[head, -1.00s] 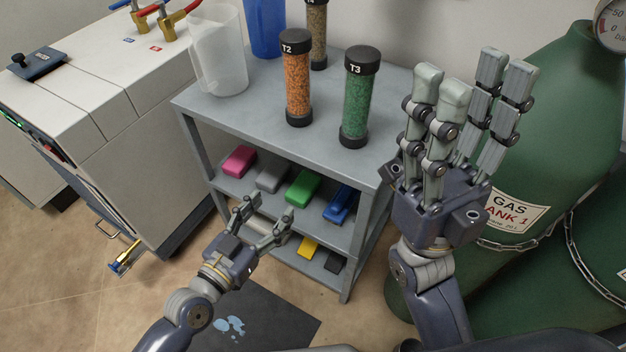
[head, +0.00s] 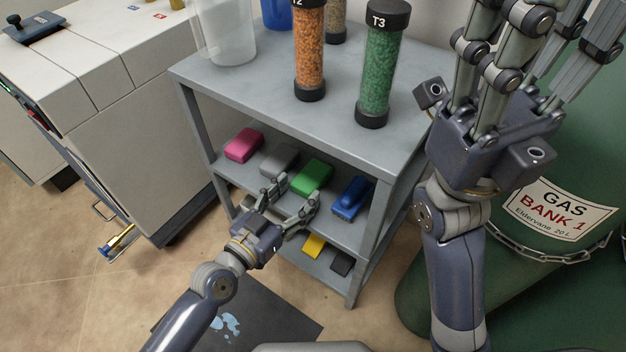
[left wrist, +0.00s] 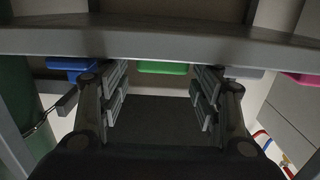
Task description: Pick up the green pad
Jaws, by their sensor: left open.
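The green pad (head: 312,177) lies on the middle shelf, between a grey pad and a blue one. My left gripper (head: 291,195) is open and empty at the front of that shelf, with its fingers pointing toward the green pad. In the left wrist view the green pad (left wrist: 163,67) shows as a strip past the shelf edge, between the open fingers (left wrist: 160,90). I cannot tell whether any finger touches it. My right gripper (head: 525,45) is raised at the right, its fingers spread and empty, some tips cut off by the frame.
The grey shelf unit (head: 235,85) carries tubes of orange (head: 309,55) and green granules (head: 381,70) on top. A pink pad (head: 244,145), a grey pad (head: 280,159) and a blue pad (head: 352,197) share the middle shelf. A green gas tank (head: 480,270) stands right.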

